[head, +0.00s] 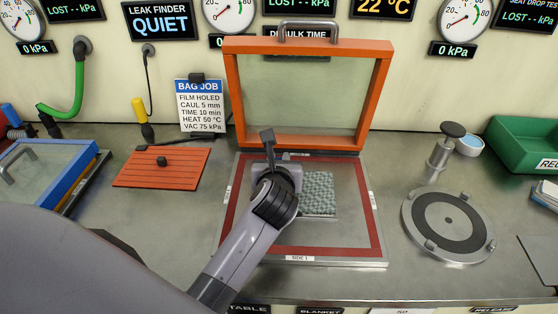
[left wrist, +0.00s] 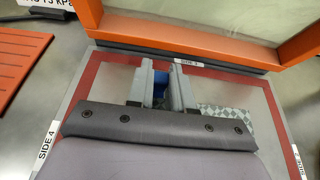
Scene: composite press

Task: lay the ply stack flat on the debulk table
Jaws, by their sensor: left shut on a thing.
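The ply stack (head: 319,190) is a grey-green woven square over the metal plate of the debulk table (head: 347,228), inside its red border. Its left part is hidden behind my left gripper (head: 268,150). In the left wrist view the checkered stack (left wrist: 228,115) shows right of the fingers and partly behind the gripper body. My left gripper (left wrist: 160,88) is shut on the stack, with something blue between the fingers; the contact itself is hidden. The stack looks level; I cannot tell whether it fully touches the plate. My right gripper is not in view.
The orange-framed lid (head: 377,98) stands open behind the debulk table. An orange slatted mat (head: 162,168) and a blue-framed tray (head: 83,160) lie left. A round metal plate (head: 448,224), a knobbed metal post (head: 440,152) and a green bin (head: 515,143) stand right.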

